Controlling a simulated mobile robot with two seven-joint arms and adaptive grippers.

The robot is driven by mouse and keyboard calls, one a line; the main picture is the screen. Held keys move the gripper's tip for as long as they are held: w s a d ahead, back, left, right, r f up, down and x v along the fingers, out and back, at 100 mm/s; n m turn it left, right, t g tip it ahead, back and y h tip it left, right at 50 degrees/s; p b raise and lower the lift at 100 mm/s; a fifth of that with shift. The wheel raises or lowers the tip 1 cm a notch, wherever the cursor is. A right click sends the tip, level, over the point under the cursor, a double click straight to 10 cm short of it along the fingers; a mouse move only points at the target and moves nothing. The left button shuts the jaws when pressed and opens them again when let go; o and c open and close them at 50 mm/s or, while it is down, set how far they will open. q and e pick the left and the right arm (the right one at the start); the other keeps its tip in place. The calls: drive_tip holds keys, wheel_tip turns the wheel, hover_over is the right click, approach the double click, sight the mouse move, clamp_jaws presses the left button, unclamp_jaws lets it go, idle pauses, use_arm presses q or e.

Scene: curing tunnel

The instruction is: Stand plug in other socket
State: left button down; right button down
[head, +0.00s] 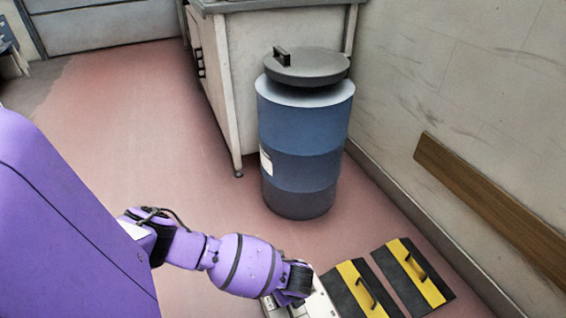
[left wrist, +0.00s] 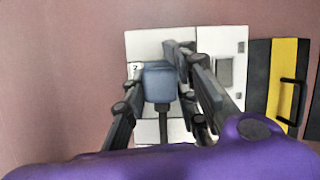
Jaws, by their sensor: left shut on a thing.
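The plug (left wrist: 160,83) is a blue-grey block with a dark cable hanging down from it in the left wrist view. My left gripper (left wrist: 156,70) is shut on it, one finger on each side. The plug is in front of a white panel (left wrist: 220,38) with a small label "2" beside the plug. I cannot tell whether the plug is seated in a socket or held off the panel. A grey rectangular socket (left wrist: 224,71) shows to the right, partly behind a finger. In the head view my arm hides most of the panel (head: 318,304). My right gripper is not in view.
Two black and yellow plates with handles (head: 362,285) (head: 412,274) lie right of the panel. A blue drum (head: 300,150) with a dark lid stands behind, beside a pale cabinet (head: 225,85). The wall is at right. The red floor (head: 130,120) at left is clear.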

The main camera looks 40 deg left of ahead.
use_arm(q)
wheel_tip(320, 180, down, 3)
drive_tip(key=shift+f+b, duration=0.1)
drive_tip(key=shift+b, duration=0.55)
drive_tip(key=shift+f, duration=0.15)
drive_tip(key=c, duration=1.4)
unclamp_jaws()
